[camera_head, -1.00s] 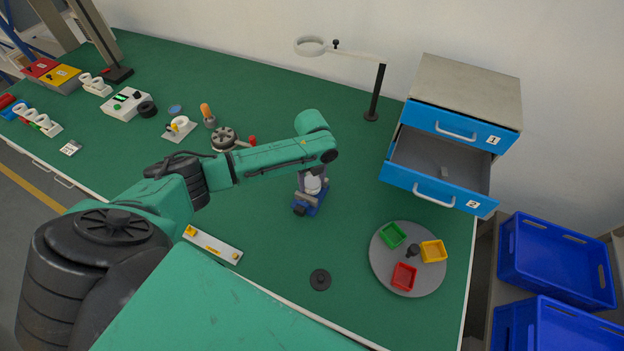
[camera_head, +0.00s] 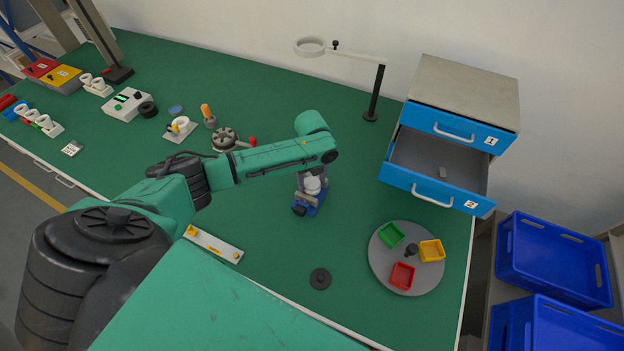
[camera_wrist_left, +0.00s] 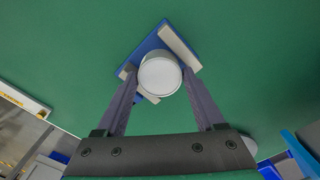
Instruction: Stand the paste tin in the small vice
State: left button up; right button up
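The paste tin (camera_wrist_left: 160,76) is a short white round tin, seen from above in the left wrist view. It also shows in the head view (camera_head: 312,185), under the end of my left arm. The small vice (camera_wrist_left: 151,43) is blue with pale grey jaws, and it stands on the green bench in the head view (camera_head: 314,207). The tin is upright at the jaws; I cannot tell whether it rests on the vice. My left gripper (camera_wrist_left: 160,74) points down with a finger against each side of the tin. My right gripper is not in view.
A grey turntable (camera_head: 382,268) with green, yellow and red trays is right of the vice. A black disc (camera_head: 320,279) lies in front. A drawer cabinet (camera_head: 464,90) with its lower drawer open stands behind right, beside a magnifier lamp (camera_head: 375,95). Green bench around the vice is clear.

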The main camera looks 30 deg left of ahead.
aim_at(312, 183)
pick_arm(q)
jog(key=o, duration=0.3)
jog(key=shift+r, duration=0.1)
notch_tip(312, 183, up, 14)
jog(key=b, duration=0.2)
jog(key=shift+r, duration=0.2)
